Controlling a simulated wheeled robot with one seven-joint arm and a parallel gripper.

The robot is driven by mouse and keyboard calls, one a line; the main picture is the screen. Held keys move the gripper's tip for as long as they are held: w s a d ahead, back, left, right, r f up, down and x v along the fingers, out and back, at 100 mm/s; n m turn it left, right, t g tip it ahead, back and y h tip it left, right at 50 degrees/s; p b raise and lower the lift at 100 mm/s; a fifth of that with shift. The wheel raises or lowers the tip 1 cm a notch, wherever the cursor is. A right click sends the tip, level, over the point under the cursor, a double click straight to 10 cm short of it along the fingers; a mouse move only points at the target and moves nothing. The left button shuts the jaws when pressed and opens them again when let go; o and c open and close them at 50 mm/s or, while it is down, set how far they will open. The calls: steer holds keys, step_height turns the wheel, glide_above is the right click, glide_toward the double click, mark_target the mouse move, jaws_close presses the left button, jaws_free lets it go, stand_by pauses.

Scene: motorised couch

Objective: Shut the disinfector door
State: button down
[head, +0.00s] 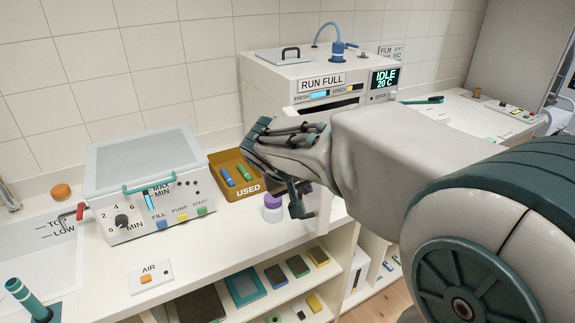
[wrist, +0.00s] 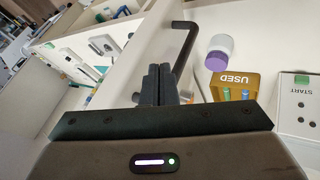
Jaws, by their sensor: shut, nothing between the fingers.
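My gripper (head: 298,207) points down in front of the machine. In the wrist view its fingers (wrist: 160,72) are shut and empty, close beside the handle; contact is unclear.
A yellow-brown "USED" bin (head: 238,180) and a purple-and-white jar (head: 273,207) stand left of my gripper. A lidded white unit (head: 150,185) with knobs is further left, near the sink (head: 35,240). Open shelves (head: 290,285) lie below the counter.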

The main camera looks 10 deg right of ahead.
steer(key=shift+x, duration=2.05)
